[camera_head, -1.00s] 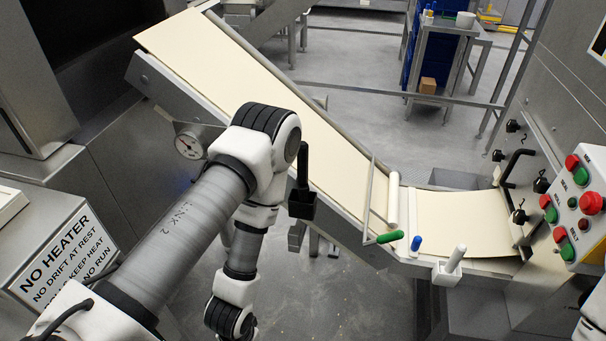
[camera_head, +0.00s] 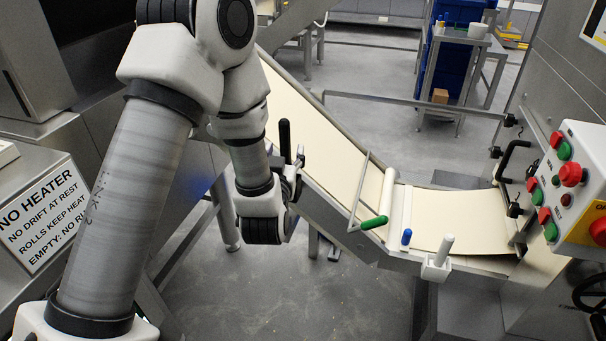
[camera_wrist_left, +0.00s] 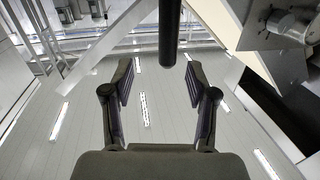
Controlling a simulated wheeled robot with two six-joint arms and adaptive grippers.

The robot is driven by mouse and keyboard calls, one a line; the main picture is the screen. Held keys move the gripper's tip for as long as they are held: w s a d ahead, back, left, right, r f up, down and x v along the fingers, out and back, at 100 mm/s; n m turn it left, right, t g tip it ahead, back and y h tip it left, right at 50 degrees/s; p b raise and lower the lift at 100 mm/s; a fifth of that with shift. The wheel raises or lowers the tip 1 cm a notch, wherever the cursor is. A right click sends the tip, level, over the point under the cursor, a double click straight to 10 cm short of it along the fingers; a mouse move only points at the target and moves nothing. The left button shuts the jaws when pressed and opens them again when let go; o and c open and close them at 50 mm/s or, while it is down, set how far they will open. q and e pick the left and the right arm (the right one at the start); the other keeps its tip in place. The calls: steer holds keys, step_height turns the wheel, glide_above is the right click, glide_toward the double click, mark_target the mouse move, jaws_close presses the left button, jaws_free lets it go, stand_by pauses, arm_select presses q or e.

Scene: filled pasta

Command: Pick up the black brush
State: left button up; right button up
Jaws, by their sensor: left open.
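The black brush (camera_head: 285,138) stands upright at the near side of the sloping dough belt, with its dark handle showing above my left gripper. Its lower part is hidden behind the gripper and wrist. My left gripper (camera_head: 294,172) is beside and just below the visible handle in the head view. In the left wrist view, the gripper (camera_wrist_left: 158,82) is open with nothing between its fingers. The dark handle (camera_wrist_left: 170,30) comes in from the top edge, its end in line with the gap between the fingertips. I cannot tell how far apart they are in depth. My right gripper is not in view.
The pale dough belt (camera_head: 330,150) slopes down to a flat section. A green handle (camera_head: 374,222), a blue handle (camera_head: 406,237) and a white handle (camera_head: 445,246) stand along its near edge. The button panel (camera_head: 575,185) is at the right. The floor (camera_head: 340,300) in front is clear.

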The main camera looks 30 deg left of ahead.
mark_target(283, 131)
arm_select(q)
steer(key=shift+w+a+r+n+p, duration=0.2)
steer(key=shift+w+a+r, duration=0.1)
steer(key=shift+a+r, duration=0.25)
steer(key=shift+w+a+r+n+p, duration=0.15)
steer(key=shift+w+a+r, duration=0.15)
steer(key=shift+a, duration=0.3)
steer(key=p+x, duration=0.2)
steer(key=x, duration=0.4)
steer(key=shift+w+d+p, duration=0.15)
steer(key=shift+w+p, duration=0.1)
steer(key=shift+p, duration=0.05)
steer(key=shift+w+a+f, duration=0.15)
steer(key=shift+a+f, duration=0.1)
steer(key=shift+a, duration=0.05)
steer(key=shift+d, duration=0.2)
steer(key=c, duration=0.7)
steer(key=shift+r, duration=0.1)
jaws_close()
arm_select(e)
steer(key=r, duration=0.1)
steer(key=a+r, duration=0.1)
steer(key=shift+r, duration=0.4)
